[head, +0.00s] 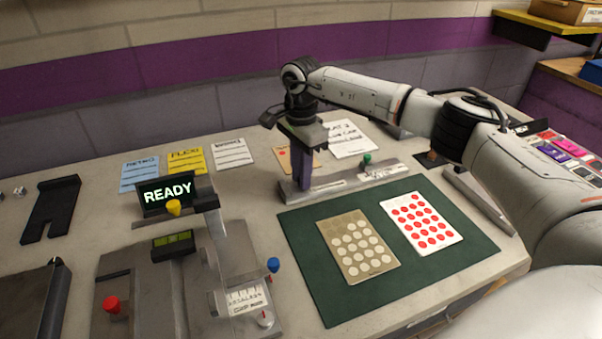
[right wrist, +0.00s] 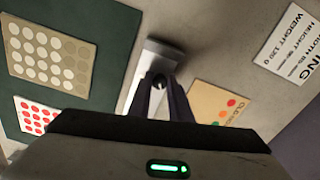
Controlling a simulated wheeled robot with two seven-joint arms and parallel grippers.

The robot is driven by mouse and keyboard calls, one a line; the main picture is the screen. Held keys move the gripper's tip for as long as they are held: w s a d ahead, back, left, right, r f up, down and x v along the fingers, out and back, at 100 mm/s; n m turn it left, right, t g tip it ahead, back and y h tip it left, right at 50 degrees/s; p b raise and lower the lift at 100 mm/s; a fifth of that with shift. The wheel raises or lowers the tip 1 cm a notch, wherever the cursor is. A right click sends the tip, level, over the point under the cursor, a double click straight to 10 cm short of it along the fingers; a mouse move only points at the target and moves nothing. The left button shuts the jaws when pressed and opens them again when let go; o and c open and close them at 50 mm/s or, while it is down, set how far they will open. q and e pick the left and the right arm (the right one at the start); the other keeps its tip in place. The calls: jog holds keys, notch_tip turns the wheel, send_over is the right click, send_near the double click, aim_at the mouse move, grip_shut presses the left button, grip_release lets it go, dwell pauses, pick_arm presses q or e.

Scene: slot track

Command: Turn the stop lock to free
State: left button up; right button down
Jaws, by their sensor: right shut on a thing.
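My right gripper (head: 302,184) points straight down at the left end of a grey slot track (head: 338,180). Its dark purple fingers are closed on a small dark part (right wrist: 159,80) at the track's end, seen between the fingertips in the right wrist view. The fingers hide most of this part, so I cannot tell its shape, its setting, or surely that it is the stop lock. A green knob (head: 367,159) stands upright on the track, to the right of the gripper and apart from it. My left gripper is not in view.
A green mat (head: 300,240) with two dotted cards lies in front of the track. A machine with a READY screen (head: 167,194) and red, yellow and blue knobs stands at left. Flat cards (head: 187,160) lie along the wall. A black forked piece (head: 50,208) lies far left.

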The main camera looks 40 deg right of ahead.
jog(key=n, duration=0.6)
jog(key=shift+r+n, duration=0.1)
jog(key=shift+n, duration=0.2)
jog(key=n, duration=0.5)
jog(key=shift+b, duration=0.35)
jog(key=c, duration=1.6)
grip_release()
jog(key=shift+s, duration=0.1)
notch_tip(320, 180, up, 10)
jog(key=shift+r+b, duration=0.1)
jog(key=shift+b, duration=0.25)
jog(key=shift+s, duration=0.1)
